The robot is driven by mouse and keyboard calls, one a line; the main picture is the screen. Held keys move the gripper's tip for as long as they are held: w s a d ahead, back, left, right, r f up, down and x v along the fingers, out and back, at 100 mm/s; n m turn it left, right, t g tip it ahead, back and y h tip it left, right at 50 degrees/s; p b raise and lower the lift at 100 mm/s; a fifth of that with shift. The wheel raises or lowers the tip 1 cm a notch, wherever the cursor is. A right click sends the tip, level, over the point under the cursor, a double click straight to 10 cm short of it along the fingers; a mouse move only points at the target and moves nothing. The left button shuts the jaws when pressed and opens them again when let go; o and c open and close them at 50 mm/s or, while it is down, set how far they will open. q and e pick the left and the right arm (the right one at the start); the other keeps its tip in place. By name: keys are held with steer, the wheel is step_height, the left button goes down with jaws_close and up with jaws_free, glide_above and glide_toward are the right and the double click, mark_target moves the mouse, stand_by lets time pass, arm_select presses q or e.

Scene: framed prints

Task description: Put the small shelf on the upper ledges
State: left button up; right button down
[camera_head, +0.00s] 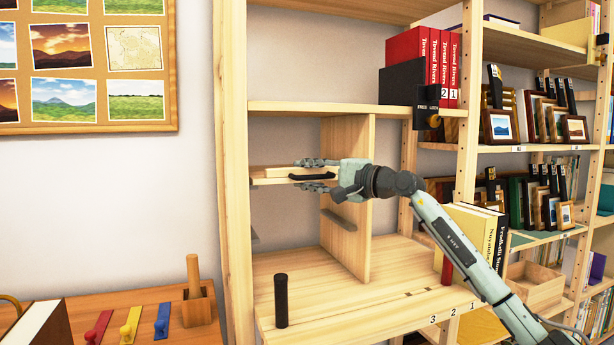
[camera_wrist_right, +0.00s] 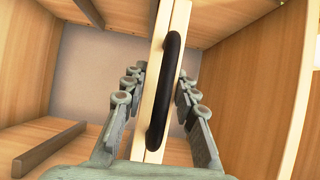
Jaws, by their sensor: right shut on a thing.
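The small shelf (camera_head: 272,174) is a pale board with a black handle (camera_head: 312,176) on its front edge. It lies about level in the upper part of the left compartment. My right gripper (camera_head: 316,174) is shut on its front, one finger above and one below; the wrist view shows the fingers on either side of the board (camera_wrist_right: 158,85) and handle (camera_wrist_right: 166,90). A lower ledge shows on the divider (camera_head: 338,219), and another on the left wall (camera_head: 253,236). The upper ledges are not clearly visible, so contact with them cannot be told. My left gripper is out of view.
The upright divider (camera_head: 361,235) closes the compartment on the right. A black cylinder (camera_head: 281,300) stands on the bottom board in front. Books (camera_head: 470,235) stand right of the divider near my forearm. A side table (camera_head: 150,320) with coloured tools is at lower left.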

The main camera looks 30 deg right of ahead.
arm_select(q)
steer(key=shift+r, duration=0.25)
arm_select(e)
steer(key=c, duration=1.2)
jaws_free()
steer(key=shift+r, duration=0.2)
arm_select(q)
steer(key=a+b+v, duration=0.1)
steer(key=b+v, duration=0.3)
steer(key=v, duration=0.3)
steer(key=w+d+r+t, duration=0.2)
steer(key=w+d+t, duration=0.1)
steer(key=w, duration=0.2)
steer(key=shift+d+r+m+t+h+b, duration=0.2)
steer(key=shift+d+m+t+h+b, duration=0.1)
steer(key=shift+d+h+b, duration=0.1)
arm_select(e)
steer(key=v, duration=1.2)
